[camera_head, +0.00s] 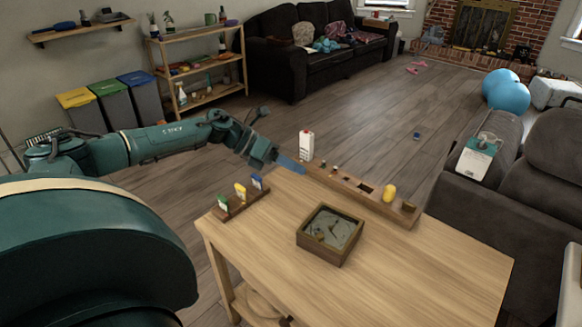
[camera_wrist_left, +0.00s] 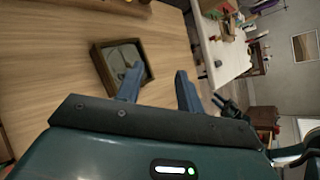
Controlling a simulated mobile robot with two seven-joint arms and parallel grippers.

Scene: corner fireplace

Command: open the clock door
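The clock (camera_head: 331,235) is a square brown wooden box lying face up on the light wooden table (camera_head: 420,275). Its dark hands and dial show inside the frame, and its door looks shut, though the hinge side is not clear. It also shows in the left wrist view (camera_wrist_left: 122,65), partly behind one finger. My left gripper (camera_head: 292,165) is above the far left part of the table, apart from the clock. Its blue fingers (camera_wrist_left: 160,72) are spread with nothing between them. My right gripper is in neither view.
A long wooden tray (camera_head: 345,190) with small items and a yellow object (camera_head: 389,193) lies along the table's far edge. A white carton (camera_head: 306,145) stands near my left gripper. A small rack (camera_head: 240,203) of coloured packets is at the left. The table's front right is clear.

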